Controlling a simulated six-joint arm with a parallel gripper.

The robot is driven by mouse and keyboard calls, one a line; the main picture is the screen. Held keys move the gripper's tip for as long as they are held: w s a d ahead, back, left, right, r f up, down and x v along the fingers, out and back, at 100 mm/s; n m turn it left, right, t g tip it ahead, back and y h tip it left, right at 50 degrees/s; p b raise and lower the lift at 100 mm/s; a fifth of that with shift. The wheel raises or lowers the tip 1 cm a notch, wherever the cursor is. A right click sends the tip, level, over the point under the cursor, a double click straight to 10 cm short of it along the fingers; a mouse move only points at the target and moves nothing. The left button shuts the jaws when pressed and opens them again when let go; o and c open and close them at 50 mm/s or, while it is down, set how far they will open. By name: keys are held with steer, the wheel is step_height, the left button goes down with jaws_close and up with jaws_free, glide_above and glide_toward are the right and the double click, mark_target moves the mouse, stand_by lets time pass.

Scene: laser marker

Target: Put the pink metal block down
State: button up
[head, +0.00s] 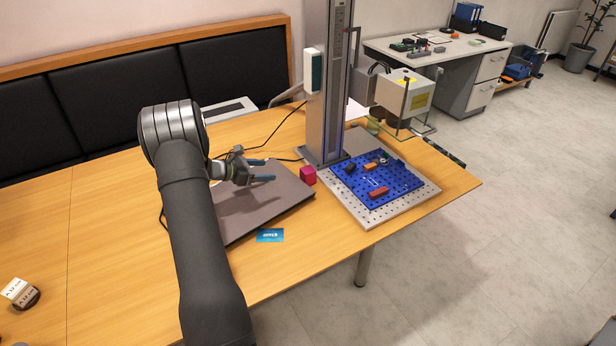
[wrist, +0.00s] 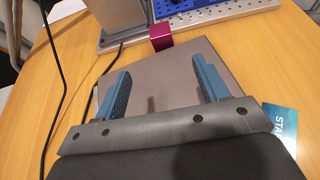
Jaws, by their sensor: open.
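The pink metal block (head: 308,175) rests on the wooden table, between the closed laptop's right edge and the base of the laser marker. It also shows in the wrist view (wrist: 161,37), beyond the far edge of the laptop and close to the metal base. My gripper (head: 268,170) is over the laptop, left of the block and apart from it. In the wrist view its two blue fingers (wrist: 162,80) are spread wide with nothing between them.
The grey laptop (head: 262,205) lies under my gripper. The laser marker's column (head: 328,90) and perforated plate (head: 385,213) with a blue board (head: 400,190) stand to the right. A blue card (head: 270,235) lies in front of the laptop. A black cable (wrist: 58,80) runs along the left.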

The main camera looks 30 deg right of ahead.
mark_target(306, 170)
steer(key=x, duration=1.7)
steer(key=shift+d+f, duration=0.1)
steer(key=shift+f, duration=0.05)
steer(key=c, duration=1.4)
steer(key=shift+r, duration=0.65)
steer(key=r, duration=0.3)
steer(key=shift+s+d+r, duration=0.2)
steer(key=shift+s+r, duration=0.1)
steer(key=shift+s, duration=0.1)
steer(key=s+d+r, duration=0.1)
steer(key=s+r, duration=0.1)
steer(key=s, duration=0.1)
steer(key=s+d+r, duration=0.2)
steer(key=s, duration=0.1)
steer(key=s+d+r, duration=0.1)
steer(key=s+r, duration=0.1)
steer(key=s, duration=0.1)
steer(key=shift+s+d+r, duration=0.15)
steer(key=shift+s+d, duration=0.05)
steer(key=shift+s, duration=0.15)
